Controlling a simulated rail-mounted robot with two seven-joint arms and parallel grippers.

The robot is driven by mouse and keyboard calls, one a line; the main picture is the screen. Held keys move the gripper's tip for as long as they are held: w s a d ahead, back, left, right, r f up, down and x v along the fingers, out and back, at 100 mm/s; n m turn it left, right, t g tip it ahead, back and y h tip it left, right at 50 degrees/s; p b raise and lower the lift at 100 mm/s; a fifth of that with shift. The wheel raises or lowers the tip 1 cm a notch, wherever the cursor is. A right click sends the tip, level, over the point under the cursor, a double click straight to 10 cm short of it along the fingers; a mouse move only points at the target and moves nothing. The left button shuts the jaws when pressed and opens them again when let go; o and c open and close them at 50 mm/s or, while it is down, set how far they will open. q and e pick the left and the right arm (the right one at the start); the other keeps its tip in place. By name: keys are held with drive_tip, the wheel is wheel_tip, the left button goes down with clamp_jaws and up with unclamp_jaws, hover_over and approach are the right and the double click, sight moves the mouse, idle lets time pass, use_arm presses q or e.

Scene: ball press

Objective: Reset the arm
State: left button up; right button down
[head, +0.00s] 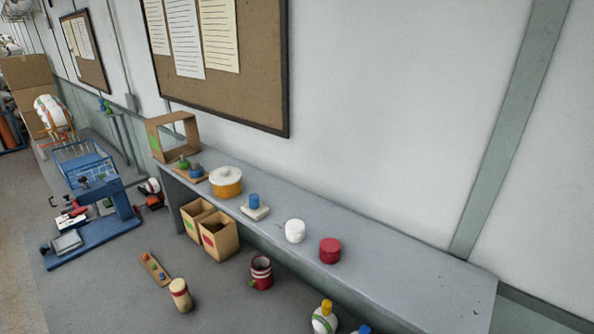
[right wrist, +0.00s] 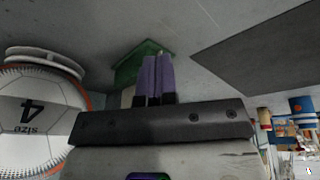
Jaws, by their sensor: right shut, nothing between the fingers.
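My right gripper (right wrist: 158,78) shows only in the right wrist view. Its two purple fingers are together, with nothing between them. A dark green block-like thing (right wrist: 128,72) is behind the fingertips; I cannot tell what it is or whether they touch it. My left gripper is in neither view. The blue press (head: 122,200) stands at the left in the head view. A white ball (right wrist: 30,115) marked "size 4" is close on the left in the right wrist view.
A grey shelf (head: 400,262) along the wall holds a wooden frame (head: 160,155), an orange pot (head: 227,186), a white jar (head: 295,231) and a red jar (head: 330,250). Cardboard boxes (head: 219,236) stand below. Several bottles and cans stand in front.

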wheel_tip(320, 180, up, 31)
drive_tip(key=p, duration=3.1)
drive_tip(key=shift+p, duration=0.4)
